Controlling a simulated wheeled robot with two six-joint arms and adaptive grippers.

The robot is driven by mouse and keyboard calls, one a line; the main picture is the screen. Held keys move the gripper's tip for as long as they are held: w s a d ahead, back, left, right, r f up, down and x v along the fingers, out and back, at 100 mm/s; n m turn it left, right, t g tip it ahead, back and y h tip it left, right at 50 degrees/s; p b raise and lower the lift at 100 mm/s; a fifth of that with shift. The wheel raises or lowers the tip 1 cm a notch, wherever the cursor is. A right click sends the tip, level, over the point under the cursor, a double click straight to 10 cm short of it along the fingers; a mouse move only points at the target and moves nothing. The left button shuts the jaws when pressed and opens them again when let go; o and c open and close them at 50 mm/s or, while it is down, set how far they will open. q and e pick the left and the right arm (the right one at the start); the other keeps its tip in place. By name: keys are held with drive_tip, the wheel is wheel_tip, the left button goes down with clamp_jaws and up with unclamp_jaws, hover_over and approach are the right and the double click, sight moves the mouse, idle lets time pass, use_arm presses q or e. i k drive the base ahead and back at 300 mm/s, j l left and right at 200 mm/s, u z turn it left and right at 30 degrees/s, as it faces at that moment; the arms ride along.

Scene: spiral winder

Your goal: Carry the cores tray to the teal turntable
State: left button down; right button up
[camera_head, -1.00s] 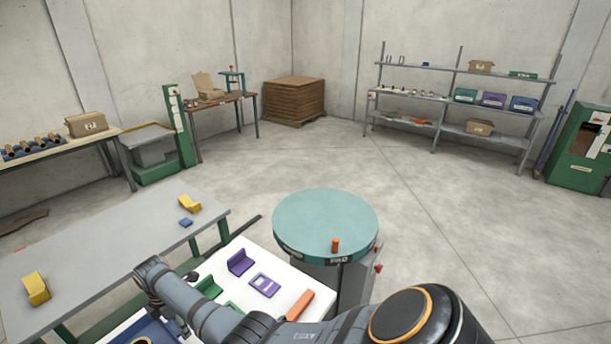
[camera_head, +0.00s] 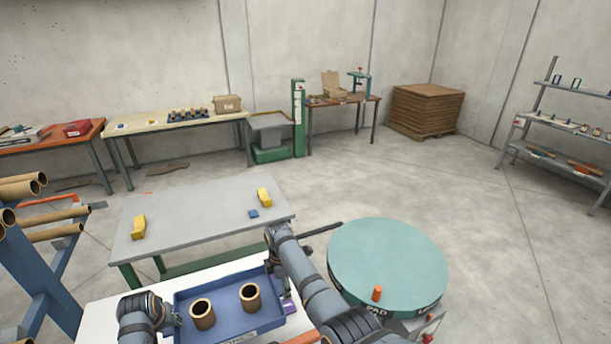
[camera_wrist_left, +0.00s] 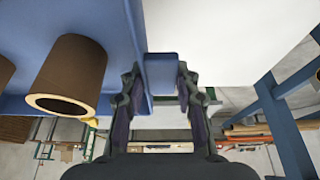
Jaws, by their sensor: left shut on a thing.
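The blue cores tray (camera_head: 232,341) is at the bottom of the head view, over the white table top. Two brown cores (camera_head: 203,314) stand upright in it. I cannot tell whether the tray rests on the table or is lifted. My left gripper (camera_head: 174,318) is at the tray's left edge. In the left wrist view its fingers (camera_wrist_left: 160,100) are shut on a blue tab (camera_wrist_left: 161,72) of the tray, with a core beside it. My right gripper (camera_head: 276,268) is by the tray's right edge, its fingers hidden. The teal turntable (camera_head: 388,262) stands to the right, with an orange peg on it.
A grey table (camera_head: 195,222) with yellow blocks stands behind the tray. A blue rack (camera_head: 45,265) holding brown tubes is at the left. A dark bar (camera_head: 322,229) sticks out beside the turntable. Open floor lies behind the turntable.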

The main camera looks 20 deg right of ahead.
sight(383, 251)
drive_tip(key=l, duration=1.3)
drive_tip(key=k+l, duration=0.1)
drive_tip(key=l, duration=1.2)
drive_tip(key=i+l, duration=0.2)
drive_tip(key=l, duration=0.15)
drive_tip(key=i+l, duration=0.45)
drive_tip(key=l, duration=0.25)
